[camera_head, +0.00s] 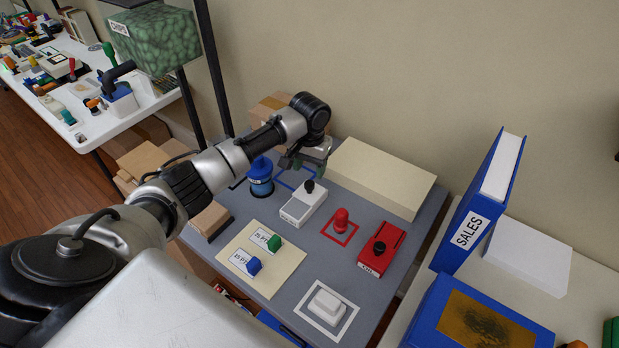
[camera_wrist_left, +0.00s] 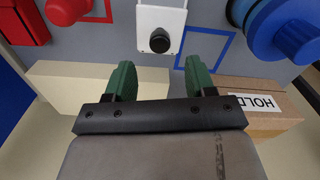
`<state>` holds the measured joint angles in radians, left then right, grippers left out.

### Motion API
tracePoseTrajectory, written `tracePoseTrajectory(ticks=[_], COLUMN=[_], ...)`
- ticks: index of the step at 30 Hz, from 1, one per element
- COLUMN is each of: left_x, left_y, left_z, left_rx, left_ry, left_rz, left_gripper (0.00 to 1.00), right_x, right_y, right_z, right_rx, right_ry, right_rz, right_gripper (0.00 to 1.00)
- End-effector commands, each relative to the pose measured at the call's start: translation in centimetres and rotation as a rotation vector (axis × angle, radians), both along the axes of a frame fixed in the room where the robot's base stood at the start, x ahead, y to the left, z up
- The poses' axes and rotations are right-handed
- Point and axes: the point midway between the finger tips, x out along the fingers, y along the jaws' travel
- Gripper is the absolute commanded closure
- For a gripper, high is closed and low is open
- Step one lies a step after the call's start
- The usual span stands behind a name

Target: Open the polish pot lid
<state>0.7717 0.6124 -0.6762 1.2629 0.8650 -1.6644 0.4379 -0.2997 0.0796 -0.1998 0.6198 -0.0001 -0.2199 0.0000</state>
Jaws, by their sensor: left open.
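The polish pot (camera_head: 261,178) appears to be the round blue pot near the far left of the grey table. Its darker blue lid (camera_head: 260,166) sits on top. In the wrist view the pot (camera_wrist_left: 237,10) is cut off at the upper right, with the lid (camera_wrist_left: 278,38) and its raised knob showing. My left gripper (camera_head: 308,171) is open and empty, its green fingers apart. It hangs above the table's back part, right of the pot and apart from it. In the wrist view the gripper (camera_wrist_left: 161,80) also shows nothing between its fingers. My right gripper is not in view.
A blue outlined square (camera_wrist_left: 206,48) lies beside the pot. A white device (camera_head: 303,208) with a black knob stands close by. A cream box (camera_head: 380,175), a red knob piece (camera_head: 341,220) and a red device (camera_head: 381,250) are to the right. A HOLD carton (camera_wrist_left: 258,105) is behind.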

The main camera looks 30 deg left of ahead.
Motion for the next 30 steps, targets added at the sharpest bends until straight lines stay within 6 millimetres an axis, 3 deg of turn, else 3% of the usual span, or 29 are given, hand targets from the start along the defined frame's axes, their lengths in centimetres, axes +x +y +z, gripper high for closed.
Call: tracePoseTrajectory(ticks=[4,10,30], left_x=[0.0,0.0,0.0], left_y=[0.0,0.0,0.0], left_z=[2.8,4.8,5.1], left_rx=[0.001,0.001,0.001], left_ry=[-0.003,-0.001,0.001], left_rz=[0.0,0.0,0.001], left_gripper=[0.45,0.45,0.45], right_x=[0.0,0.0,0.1], right_y=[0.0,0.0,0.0], right_z=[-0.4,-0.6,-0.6], right_rx=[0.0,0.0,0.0], right_ry=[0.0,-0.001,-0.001], right_rz=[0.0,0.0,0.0], right_gripper=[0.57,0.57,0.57])
